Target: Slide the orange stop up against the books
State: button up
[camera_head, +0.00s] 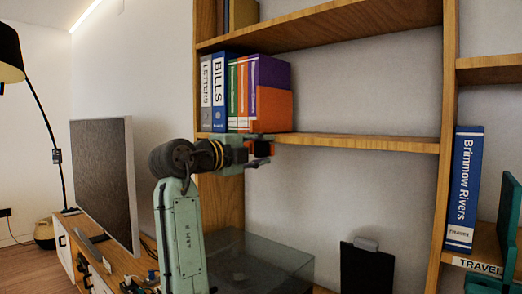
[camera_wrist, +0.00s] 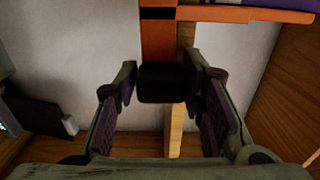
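The orange stop (camera_head: 273,108) stands on the middle shelf at the right end of the row of books, over the lower part of the purple book's side (camera_head: 270,72). I cannot tell whether it touches that book. In the wrist view its orange part (camera_wrist: 158,42) runs down to a black block (camera_wrist: 162,84). My gripper (camera_head: 262,152) is at the shelf's front edge, below the stop. In the wrist view my gripper (camera_wrist: 163,95) is open, with one finger on each side of the black block. Small gaps seem to show beside the block.
Grey LETTERS (camera_head: 206,94) and blue BILLS (camera_head: 218,92) binders stand left of the thinner books. The middle shelf (camera_head: 360,143) is bare to the right, up to an upright (camera_head: 447,150). A glass box (camera_head: 258,262) and a dark panel (camera_head: 366,270) are below.

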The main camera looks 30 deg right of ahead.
jog(key=o, duration=0.3)
jog(key=v, duration=1.2)
